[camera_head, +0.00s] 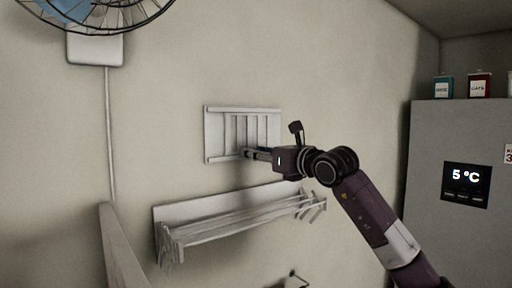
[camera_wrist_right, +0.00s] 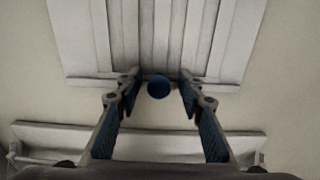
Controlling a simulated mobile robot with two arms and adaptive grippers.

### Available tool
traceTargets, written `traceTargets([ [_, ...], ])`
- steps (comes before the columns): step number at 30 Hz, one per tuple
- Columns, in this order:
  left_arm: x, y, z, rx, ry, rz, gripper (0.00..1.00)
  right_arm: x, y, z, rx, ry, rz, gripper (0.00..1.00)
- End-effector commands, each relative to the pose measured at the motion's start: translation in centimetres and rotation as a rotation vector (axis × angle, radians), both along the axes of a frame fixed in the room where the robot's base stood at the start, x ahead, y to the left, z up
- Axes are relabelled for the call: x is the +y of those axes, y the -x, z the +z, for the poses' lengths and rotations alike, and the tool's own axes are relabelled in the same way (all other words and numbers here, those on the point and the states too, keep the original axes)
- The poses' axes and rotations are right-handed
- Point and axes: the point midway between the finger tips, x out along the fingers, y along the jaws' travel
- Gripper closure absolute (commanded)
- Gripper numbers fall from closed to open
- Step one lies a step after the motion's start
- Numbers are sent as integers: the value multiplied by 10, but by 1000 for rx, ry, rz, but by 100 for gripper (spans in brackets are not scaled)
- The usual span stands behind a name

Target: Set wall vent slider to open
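A white slatted wall vent (camera_head: 222,125) is on the wall in the head view, and it fills the upper part of the right wrist view (camera_wrist_right: 205,45). A dark blue round knob (camera_wrist_right: 158,87), which looks like the slider's handle, sits at the vent's lower rail in the wrist view. My right gripper (camera_head: 248,153) is at the vent's lower edge. In the wrist view its fingers (camera_wrist_right: 159,90) are apart, one on each side of the knob, with gaps between. In the head view the gripper hides the knob and part of the lower rail. My left gripper is not in view.
A white wall rack (camera_head: 225,222) with rails stands out just below the vent, close under my right gripper; it also shows in the wrist view (camera_wrist_right: 60,138). A fan (camera_head: 95,14) is at upper left. A grey fridge (camera_head: 445,145) with containers on top stands at right.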

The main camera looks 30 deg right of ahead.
Motion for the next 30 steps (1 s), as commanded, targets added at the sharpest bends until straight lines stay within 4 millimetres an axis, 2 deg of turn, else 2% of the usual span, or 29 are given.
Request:
traceTargets([
  [8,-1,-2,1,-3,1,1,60,0,-2,-1,-1,1,0,65],
  [18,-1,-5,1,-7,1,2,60,0,-2,0,-1,1,0,100],
  [26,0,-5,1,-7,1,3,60,0,-2,0,-1,1,0,100],
  [28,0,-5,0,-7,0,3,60,4,-2,-1,0,2,2,100],
  [30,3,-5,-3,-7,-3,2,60,17,-3,-2,2,3,7,100],
])
